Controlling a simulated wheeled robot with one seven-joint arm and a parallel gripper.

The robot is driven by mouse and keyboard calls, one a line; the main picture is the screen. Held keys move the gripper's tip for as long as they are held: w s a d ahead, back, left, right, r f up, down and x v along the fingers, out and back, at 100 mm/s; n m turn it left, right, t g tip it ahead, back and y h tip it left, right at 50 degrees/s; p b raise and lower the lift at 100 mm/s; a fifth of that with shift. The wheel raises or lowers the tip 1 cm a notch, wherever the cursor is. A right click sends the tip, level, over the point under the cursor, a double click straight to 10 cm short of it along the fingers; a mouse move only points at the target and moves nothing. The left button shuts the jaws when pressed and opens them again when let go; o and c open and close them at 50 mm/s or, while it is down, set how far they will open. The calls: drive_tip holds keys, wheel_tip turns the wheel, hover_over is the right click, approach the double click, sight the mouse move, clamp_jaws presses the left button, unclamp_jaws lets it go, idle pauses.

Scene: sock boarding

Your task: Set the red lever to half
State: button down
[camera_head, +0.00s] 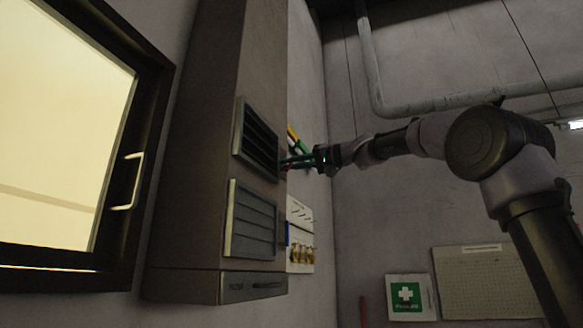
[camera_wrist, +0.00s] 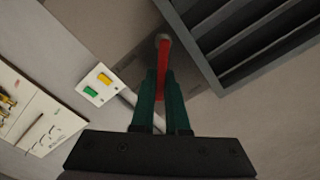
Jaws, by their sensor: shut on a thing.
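The red lever (camera_wrist: 163,62) shows in the wrist view as a red bar running from a round grey pivot down between my fingers. My gripper (camera_wrist: 160,85) has its two green fingers closed on the lever's lower part. The lever stands beside a dark louvred vent and lies nearly straight along the line of my fingers. In the head view my gripper (camera_head: 290,163) reaches to the side of the tall brown cabinet (camera_head: 205,120). The lever is too small there to make out clearly.
A dark louvred vent (camera_wrist: 245,40) is close to my fingers on the right. A white plate with a yellow and a green button (camera_wrist: 98,84) is on the left. In the head view, an open-looking window frame (camera_head: 125,190) is at the left and a pipe (camera_head: 440,104) runs along the wall.

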drive_tip(key=shift+s+r+n, duration=0.15)
drive_tip(key=shift+s+n, duration=0.05)
drive_tip(key=shift+n, duration=0.5)
drive_tip(key=c, duration=0.9)
unclamp_jaws()
drive_tip(key=v, duration=1)
drive_tip(key=shift+s+d, duration=0.15)
drive_tip(key=shift+d, duration=0.2)
